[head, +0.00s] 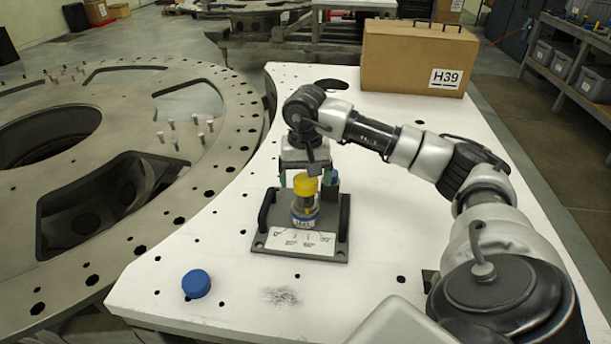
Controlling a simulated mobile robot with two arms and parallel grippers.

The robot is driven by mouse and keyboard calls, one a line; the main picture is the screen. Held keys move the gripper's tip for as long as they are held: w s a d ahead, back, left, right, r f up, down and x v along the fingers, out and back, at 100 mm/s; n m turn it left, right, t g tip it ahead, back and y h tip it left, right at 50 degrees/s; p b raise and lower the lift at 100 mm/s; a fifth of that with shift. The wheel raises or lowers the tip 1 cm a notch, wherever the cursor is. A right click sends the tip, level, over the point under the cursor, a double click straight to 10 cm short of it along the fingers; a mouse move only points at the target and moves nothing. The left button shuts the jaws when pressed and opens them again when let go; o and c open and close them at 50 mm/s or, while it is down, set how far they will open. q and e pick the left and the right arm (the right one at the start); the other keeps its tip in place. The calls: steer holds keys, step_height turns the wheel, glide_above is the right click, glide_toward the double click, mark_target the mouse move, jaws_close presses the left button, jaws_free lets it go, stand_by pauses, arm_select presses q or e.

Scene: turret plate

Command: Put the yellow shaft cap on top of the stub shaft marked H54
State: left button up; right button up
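The yellow shaft cap (305,184) sits at the top of a short metallic stub shaft (304,210) on a dark grey base plate. The shaft carries a label, too small to read surely as H54. The cap looks upright, but I cannot tell how fully it is seated. My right gripper (306,179) points down over the cap, with its green-tipped fingers apart on either side. Gaps show between the fingers and the cap, so it looks open. My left gripper is not in view.
The base plate (258,244) has two dark handles and a white angle scale. A dark post (331,190) stands behind the shaft. A blue cap (196,283) lies at the white table's front left. A cardboard box marked H39 (400,55) stands at the back. A large turret ring (225,165) lies left.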

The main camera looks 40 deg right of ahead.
step_height(320, 180, up, 10)
steer(key=shift+f+b, duration=0.25)
steer(key=shift+b, duration=0.2)
steer(key=shift+r, duration=0.7)
steer(key=shift+f, duration=0.1)
